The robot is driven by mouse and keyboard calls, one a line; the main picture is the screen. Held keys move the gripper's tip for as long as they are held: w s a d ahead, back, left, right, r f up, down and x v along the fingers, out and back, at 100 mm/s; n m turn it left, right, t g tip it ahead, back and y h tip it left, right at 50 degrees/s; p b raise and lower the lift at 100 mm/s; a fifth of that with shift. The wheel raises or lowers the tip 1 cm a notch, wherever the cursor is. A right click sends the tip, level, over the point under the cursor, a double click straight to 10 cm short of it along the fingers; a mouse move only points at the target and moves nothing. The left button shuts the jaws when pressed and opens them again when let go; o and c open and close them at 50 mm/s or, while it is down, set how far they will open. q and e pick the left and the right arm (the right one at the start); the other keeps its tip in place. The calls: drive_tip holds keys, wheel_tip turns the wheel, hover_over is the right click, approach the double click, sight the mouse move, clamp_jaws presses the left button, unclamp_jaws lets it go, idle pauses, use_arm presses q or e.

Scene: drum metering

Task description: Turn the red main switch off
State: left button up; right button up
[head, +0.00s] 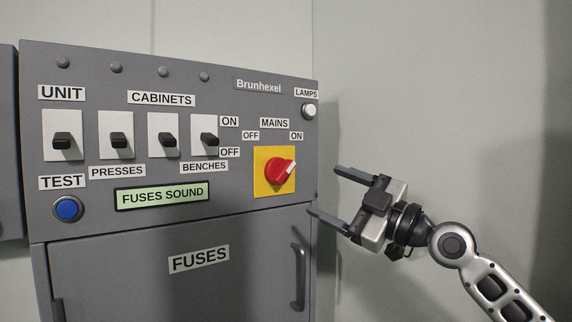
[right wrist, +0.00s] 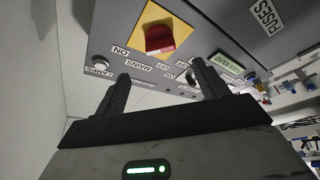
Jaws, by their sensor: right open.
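The red main switch (head: 279,174) is a knob on a yellow plate (head: 261,188) at the right of the grey panel. Its white pointer mark faces up and right, toward the ON label (head: 296,136); the OFF label (head: 250,135) is up and left. My right gripper (head: 323,189) is open and empty, to the right of the switch and apart from it. In the right wrist view the red switch (right wrist: 159,40) shows beyond the spread fingers (right wrist: 160,70). My left gripper is not in view.
Left of the switch are several black toggle switches (head: 209,141), a blue button (head: 67,209) and a green FUSES SOUND sign (head: 162,195). A white lamps button (head: 309,111) is above right. A fuse door with a handle (head: 298,276) is below. Bare wall (head: 430,100) lies right.

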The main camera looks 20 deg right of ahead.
sight(288, 174)
drive_tip(key=p+x, duration=0.3)
drive_tip(key=x, duration=0.8)
drive_tip(key=shift+a+p, duration=0.1)
drive_tip(key=shift+p, duration=0.2)
drive_tip(key=shift+f, duration=0.1)
drive_tip(key=c, duration=1)
